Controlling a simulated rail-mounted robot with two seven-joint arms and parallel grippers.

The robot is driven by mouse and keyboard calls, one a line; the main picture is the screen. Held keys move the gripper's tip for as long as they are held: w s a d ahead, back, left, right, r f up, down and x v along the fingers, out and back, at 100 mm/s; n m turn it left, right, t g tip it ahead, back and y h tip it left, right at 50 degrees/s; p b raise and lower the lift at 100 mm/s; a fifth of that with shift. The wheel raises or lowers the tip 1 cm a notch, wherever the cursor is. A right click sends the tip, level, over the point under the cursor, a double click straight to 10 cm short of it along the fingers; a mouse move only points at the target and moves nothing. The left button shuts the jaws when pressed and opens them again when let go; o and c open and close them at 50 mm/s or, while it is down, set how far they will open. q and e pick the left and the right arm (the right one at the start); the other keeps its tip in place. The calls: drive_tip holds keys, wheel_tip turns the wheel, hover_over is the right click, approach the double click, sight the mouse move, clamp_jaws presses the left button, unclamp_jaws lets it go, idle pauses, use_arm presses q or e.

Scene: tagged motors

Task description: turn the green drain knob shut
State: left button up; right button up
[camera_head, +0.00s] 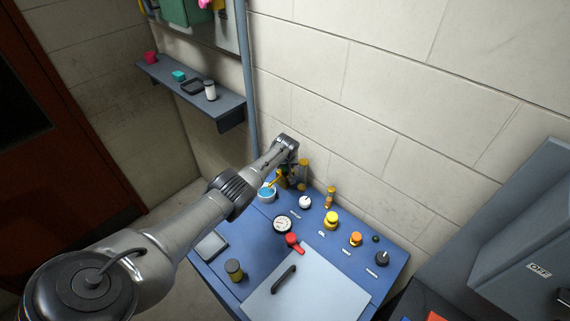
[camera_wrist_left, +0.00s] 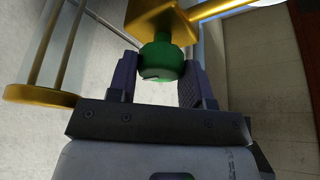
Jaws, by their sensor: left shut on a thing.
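The green drain knob (camera_wrist_left: 160,61) sits under a brass valve body (camera_wrist_left: 155,19) in the left wrist view. My left gripper (camera_wrist_left: 159,72) is shut on it, with one dark finger on each side. In the head view my left arm reaches to the back left of the blue bench, and the wrist hides the knob there. Brass parts (camera_head: 283,180) show just below that wrist. My right gripper is in neither view.
A light pot with blue inside (camera_head: 267,194) stands close below the wrist. A brass-capped column (camera_head: 304,172) stands right beside it. A shelf (camera_head: 222,108) hangs behind.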

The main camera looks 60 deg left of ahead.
use_arm(q)
drive_tip(key=o, duration=0.9)
drive_tip(key=shift+s+d+r+p, duration=0.1)
drive_tip(key=shift+d+r+p, duration=0.05)
drive_tip(key=shift+r+p, duration=0.5)
drive_tip(key=p+v, duration=0.3)
drive_tip(key=v, duration=0.9)
drive_tip(key=shift+d+r, duration=0.2)
drive_tip(key=shift+s, duration=0.1)
